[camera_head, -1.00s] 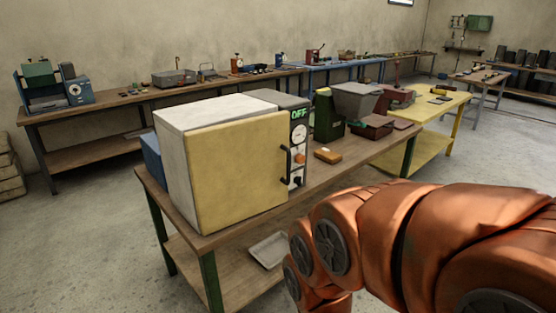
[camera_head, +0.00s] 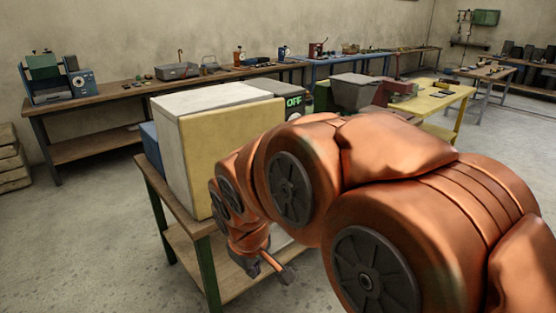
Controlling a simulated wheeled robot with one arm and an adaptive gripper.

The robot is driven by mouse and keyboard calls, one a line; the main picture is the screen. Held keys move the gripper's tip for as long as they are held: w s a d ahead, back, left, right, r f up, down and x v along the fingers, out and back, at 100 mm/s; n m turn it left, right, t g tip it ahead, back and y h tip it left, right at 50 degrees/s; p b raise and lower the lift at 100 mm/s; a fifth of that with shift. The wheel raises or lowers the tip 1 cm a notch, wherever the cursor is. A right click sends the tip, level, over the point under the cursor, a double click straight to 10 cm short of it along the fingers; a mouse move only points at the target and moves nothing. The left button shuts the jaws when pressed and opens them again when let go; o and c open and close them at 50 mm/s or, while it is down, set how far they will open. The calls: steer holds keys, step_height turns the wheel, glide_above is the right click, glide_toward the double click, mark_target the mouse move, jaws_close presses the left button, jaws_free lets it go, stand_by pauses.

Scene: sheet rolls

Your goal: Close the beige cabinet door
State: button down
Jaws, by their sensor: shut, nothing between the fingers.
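The beige cabinet door (camera_head: 205,140) is the yellowish front panel of a white box-shaped cabinet (camera_head: 215,98) on the near workbench. The door lies against or close to the cabinet front; I cannot tell whether a small gap is left. My orange arm covers its lower right part, and its handle is hidden. My gripper (camera_head: 268,270) is low in front of the bench, below the door and apart from it as far as I see. It is shut and empty, pointing down.
A control panel with a green OFF sign (camera_head: 293,101) sits right of the door, mostly behind my arm. The brown workbench (camera_head: 172,196) has green legs and a lower shelf. Open floor (camera_head: 100,250) lies to the left.

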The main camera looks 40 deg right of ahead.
steer(key=w+d+r+n+t+h+b, duration=0.1)
steer(key=w+d+n+t+h+b, duration=0.5)
steer(key=w+d, duration=1.6)
steer(key=s+d+f+n+t+y+b, duration=0.1)
steer(key=d+n+t+y, duration=0.3)
steer(key=d, duration=0.5)
steer(key=s+d+n+t+y+b, duration=0.1)
steer(key=d+n+t+b, duration=0.1)
steer(key=d+n+t, duration=0.45)
steer(key=w+d+m+g+p, duration=0.1)
steer(key=w+d+p, duration=0.2)
steer(key=w, duration=1)
steer(key=shift+w+d+m, duration=0.3)
steer(key=shift+w+m, duration=0.05)
steer(key=shift+f, duration=0.1)
